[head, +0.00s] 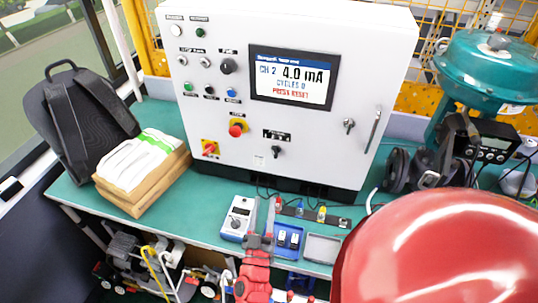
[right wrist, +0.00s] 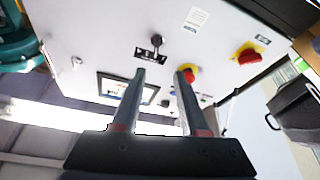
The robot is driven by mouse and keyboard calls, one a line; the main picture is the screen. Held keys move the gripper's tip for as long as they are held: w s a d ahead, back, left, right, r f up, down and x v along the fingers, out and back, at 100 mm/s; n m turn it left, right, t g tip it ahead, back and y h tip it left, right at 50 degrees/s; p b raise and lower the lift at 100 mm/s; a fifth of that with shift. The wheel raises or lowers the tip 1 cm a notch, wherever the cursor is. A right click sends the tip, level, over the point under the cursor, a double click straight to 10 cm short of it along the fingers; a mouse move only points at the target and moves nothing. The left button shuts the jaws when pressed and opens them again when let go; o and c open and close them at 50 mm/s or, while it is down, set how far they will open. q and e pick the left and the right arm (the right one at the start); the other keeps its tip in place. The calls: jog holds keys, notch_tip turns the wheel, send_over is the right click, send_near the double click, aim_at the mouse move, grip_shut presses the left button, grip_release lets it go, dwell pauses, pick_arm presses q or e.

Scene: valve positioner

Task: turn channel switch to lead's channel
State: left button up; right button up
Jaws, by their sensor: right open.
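The white control cabinet (head: 225,95) stands on the bench. Its screen (head: 293,78) reads CH 2, 4.0 mA, CYCLES 0, PRESS RESET. A black rotary switch (head: 276,151), likely the channel switch, sits low on the panel under a black label too small to read. The right wrist view shows the panel upside down, with this switch (right wrist: 155,42) beyond the fingertips. My right gripper (head: 262,206) is open and empty, in front of the cabinet, apart from the switch (right wrist: 160,72). A dark strip with red, blue and yellow connectors (head: 312,213) lies on the bench. Which one the lead uses is unclear.
A red emergency button (head: 236,129) and a red-yellow rotary switch (head: 210,148) sit left of the black switch. A handheld meter (head: 238,218), blue tray (head: 288,238) and grey tray (head: 322,249) lie in front. Headphones (head: 432,170) rest at right.

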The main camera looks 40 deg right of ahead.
aim_at(274, 154)
jog(key=p+x, duration=0.2)
jog(key=x, duration=0.5)
jog(key=p+x, duration=0.2)
jog(key=x, duration=0.5)
jog(key=shift+s+d+r, duration=0.2)
jog(key=shift+d+r, duration=0.1)
jog(key=shift+d, duration=0.05)
jog(key=shift+w+d+r+p, duration=0.1)
jog(key=shift+w+d+p, duration=0.25)
jog(key=shift+w, duration=0.05)
grip_shut()
